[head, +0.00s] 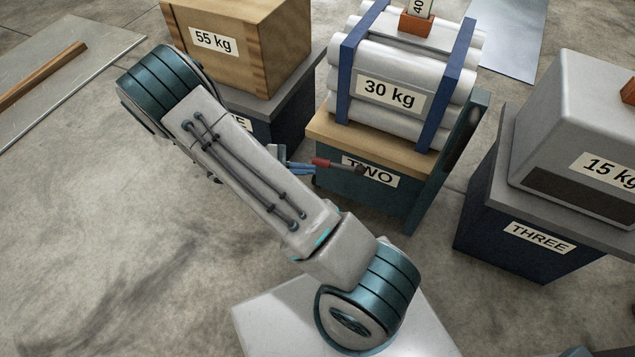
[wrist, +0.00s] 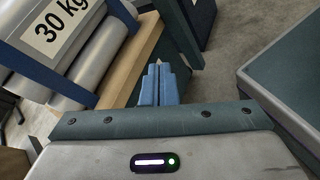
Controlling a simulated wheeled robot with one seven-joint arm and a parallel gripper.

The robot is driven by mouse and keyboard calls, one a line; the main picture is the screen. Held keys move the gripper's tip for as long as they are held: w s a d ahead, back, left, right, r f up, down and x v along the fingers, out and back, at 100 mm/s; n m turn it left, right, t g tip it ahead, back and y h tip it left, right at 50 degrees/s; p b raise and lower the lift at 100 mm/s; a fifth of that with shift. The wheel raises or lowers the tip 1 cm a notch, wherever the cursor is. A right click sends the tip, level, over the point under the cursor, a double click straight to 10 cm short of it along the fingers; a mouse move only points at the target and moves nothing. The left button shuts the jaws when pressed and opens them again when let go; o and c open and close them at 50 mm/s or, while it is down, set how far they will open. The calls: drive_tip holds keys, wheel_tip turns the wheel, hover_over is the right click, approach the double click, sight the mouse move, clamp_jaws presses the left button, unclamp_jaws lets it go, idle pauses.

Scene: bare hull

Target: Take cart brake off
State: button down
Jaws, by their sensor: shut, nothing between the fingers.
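The cart marked TWO (head: 400,205) is a teal box with a wooden top, carrying grey rolls (head: 375,62) labelled 30 kg in blue straps. A small lever with a red grip (head: 321,162) and a dark end stands out at its front, beside the TWO label; I take it for the brake. My gripper (head: 304,168) is shut and empty just left of the red grip; I cannot tell whether they touch. In the wrist view my blue fingers (wrist: 158,72) are together near the wooden top's edge (wrist: 122,68). The red grip does not show there.
A cart with a 55 kg wooden crate (head: 240,45) stands to the left, partly behind my arm. The cart marked THREE (head: 530,235) stands to the right with a grey 15 kg load (head: 575,130). Bare concrete floor (head: 80,230) is open at the left.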

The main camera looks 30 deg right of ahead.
sight(335, 166)
drive_tip(key=w+f+n+t+h+b, duration=0.1)
drive_tip(key=f+n+t+b, duration=0.5)
drive_tip(key=f, duration=0.9)
drive_tip(key=w+d+f+n+t+h+b, duration=0.1)
drive_tip(key=f+n+t+b, duration=0.4)
drive_tip(key=f+n+t, duration=0.6)
wheel_tip(335, 166, down, 5)
drive_tip(key=shift+w+r+t+h+b, duration=0.15)
drive_tip(key=shift+w+t+h+b, duration=0.2)
drive_tip(key=shift+w+t+h, duration=0.55)
drive_tip(key=shift+w, duration=0.2)
drive_tip(key=r+b+x, duration=0.2)
drive_tip(key=b+x, duration=0.1)
drive_tip(key=x, duration=1)
drive_tip(key=shift+s+a, duration=0.3)
drive_tip(key=shift+a, duration=0.1)
drive_tip(key=shift+a+r, duration=0.1)
